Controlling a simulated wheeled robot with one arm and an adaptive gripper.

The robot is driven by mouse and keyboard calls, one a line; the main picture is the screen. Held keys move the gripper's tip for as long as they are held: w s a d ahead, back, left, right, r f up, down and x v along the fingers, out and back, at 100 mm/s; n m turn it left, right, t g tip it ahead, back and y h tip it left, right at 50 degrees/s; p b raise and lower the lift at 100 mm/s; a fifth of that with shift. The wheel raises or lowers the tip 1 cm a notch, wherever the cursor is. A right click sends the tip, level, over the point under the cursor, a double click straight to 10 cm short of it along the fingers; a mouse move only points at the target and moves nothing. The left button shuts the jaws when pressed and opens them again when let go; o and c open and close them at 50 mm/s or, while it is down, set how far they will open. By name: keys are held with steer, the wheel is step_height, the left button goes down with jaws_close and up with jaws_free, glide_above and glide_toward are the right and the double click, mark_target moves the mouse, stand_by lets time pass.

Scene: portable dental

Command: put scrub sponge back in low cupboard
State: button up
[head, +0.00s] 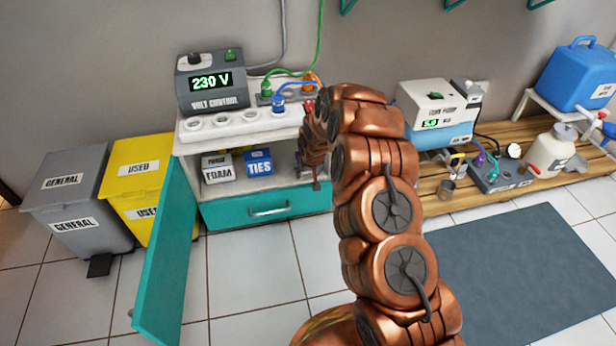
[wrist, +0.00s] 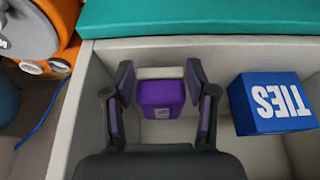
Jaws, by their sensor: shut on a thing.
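The scrub sponge (wrist: 162,97), purple with a pale top layer, is between the two fingers of my gripper (wrist: 162,78) in the wrist view. My gripper is shut on it. Around them are the pale walls of the low cupboard (wrist: 73,110), with a blue TIES box (wrist: 270,103) to the right of the sponge, apart from it. I cannot tell if the sponge touches the cupboard floor. In the head view the cupboard (head: 188,135) is open at the front, and my arm hides its right part, the sponge and most of my gripper.
The teal door (head: 165,265) stands open at the cupboard's left. A teal drawer (head: 265,208) below the shelf is closed. A FOAM box (head: 217,168) sits left of the TIES box. Yellow (head: 135,180) and grey (head: 70,190) bins stand left. Tiled floor in front is clear.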

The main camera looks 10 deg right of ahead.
steer(key=shift+f, duration=0.55)
steer(key=shift+r, duration=0.1)
steer(key=o, duration=1.1)
steer(key=shift+p+v, duration=2.3)
steer(key=shift+v, duration=3.7)
steer(key=shift+s+r, duration=0.1)
